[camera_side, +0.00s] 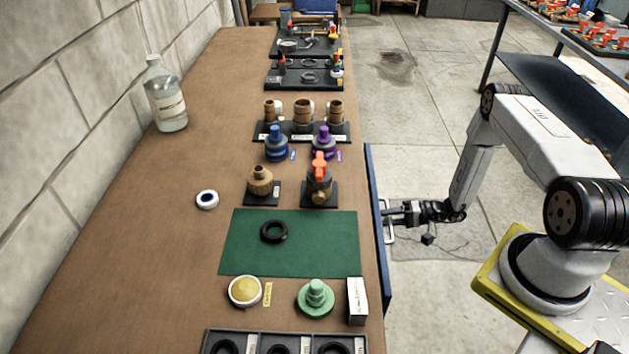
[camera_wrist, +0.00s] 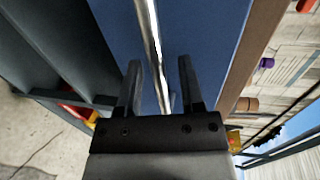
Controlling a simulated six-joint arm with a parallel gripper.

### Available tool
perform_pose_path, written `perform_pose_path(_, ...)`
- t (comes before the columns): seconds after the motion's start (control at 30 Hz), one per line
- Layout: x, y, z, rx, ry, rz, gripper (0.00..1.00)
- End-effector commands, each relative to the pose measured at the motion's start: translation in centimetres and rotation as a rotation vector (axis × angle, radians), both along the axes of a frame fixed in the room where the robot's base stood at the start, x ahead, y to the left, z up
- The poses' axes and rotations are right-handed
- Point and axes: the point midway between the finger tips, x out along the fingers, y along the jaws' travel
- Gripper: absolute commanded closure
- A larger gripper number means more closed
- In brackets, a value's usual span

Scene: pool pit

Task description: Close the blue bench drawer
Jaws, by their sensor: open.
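The blue drawer front (camera_side: 375,190) runs along the right edge of the bench in the side view, below the bench top. How far the drawer stands out is hard to tell. Its metal bar handle (camera_side: 389,222) faces my arm. My gripper (camera_side: 393,214) is at the handle, level with it. In the wrist view the blue front (camera_wrist: 205,35) fills the upper middle, and the shiny handle bar (camera_wrist: 151,38) runs between the two fingers of my gripper (camera_wrist: 160,70). The fingers are apart, one on each side of the bar, with gaps showing.
The wooden bench top (camera_side: 120,240) holds a green mat (camera_side: 320,250) with a black ring, pipe fittings, and a clear bottle (camera_side: 166,95). A white box (camera_side: 357,300) stands near the drawer-side edge. Open floor (camera_side: 425,160) lies right of the bench.

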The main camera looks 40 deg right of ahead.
Motion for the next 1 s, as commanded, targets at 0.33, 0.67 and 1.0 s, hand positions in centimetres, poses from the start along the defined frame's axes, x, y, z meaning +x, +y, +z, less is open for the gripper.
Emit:
perform_pose_path(0.33, 0.14, 0.14, -0.04, 0.0, 0.0, 0.0, 0.58)
perform_pose_path(0.67, 0.13, 0.13, -0.03, 0.0, 0.0, 0.0, 1.0)
perform_pose_path(1.0, 0.13, 0.13, -0.02, 0.0, 0.0, 0.0, 1.0)
